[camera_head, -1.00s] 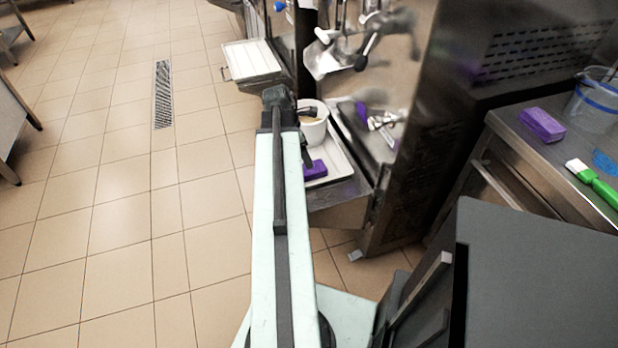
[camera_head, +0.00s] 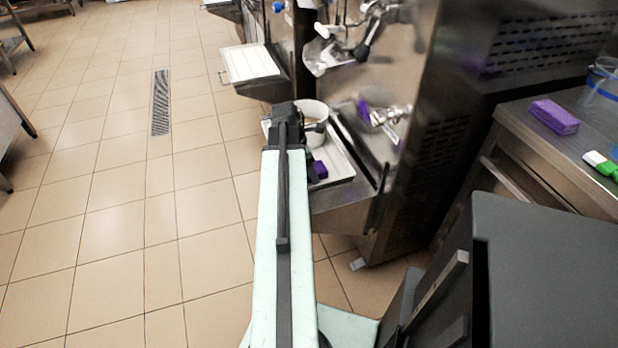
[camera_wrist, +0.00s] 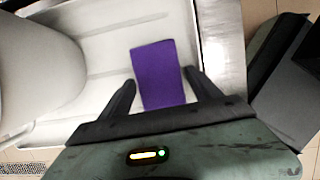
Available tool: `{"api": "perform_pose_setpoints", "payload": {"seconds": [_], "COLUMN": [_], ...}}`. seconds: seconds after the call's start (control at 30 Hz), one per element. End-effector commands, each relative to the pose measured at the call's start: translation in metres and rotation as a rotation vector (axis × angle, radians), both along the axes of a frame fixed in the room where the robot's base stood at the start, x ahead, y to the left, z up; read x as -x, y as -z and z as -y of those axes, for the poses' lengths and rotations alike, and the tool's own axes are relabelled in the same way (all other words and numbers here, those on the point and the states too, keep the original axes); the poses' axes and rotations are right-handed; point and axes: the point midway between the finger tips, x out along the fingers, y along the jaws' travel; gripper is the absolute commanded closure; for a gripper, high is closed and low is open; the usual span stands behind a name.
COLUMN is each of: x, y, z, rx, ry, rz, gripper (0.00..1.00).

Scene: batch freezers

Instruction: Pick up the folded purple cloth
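The folded purple cloth (camera_wrist: 160,74) lies flat on a white tray (camera_wrist: 110,50) in the wrist view. In the head view only part of the cloth (camera_head: 320,169) shows beside my arm, on the tray (camera_head: 343,163) in front of the machine. My gripper (camera_wrist: 158,88) is open, with one dark finger on each side of the near part of the cloth. Gaps show between the fingers and the cloth in that view. How high the fingertips are above the tray cannot be told. In the head view my gripper (camera_head: 312,128) is largely hidden by my arm.
A white tub (camera_head: 312,112) stands on the tray close to the cloth; it fills the left of the wrist view (camera_wrist: 35,75). Another purple folded item (camera_head: 554,117) and a green-handled brush (camera_head: 600,165) lie on the steel counter at right.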

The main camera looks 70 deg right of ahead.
Motion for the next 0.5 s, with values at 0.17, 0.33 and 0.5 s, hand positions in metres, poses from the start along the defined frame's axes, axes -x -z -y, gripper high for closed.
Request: {"api": "perform_pose_setpoints", "payload": {"seconds": [0.17, 0.33, 0.5], "x": [-0.0003, -0.0005, -0.0007], "y": [-0.0005, -0.0006, -0.0072], "z": [-0.0002, -0.0003, -0.0003], "rx": [0.0, 0.0, 0.0], "ry": [0.0, -0.001, -0.001], "rz": [0.0, 0.0, 0.0], "gripper": [0.77, 0.79, 0.79]}}
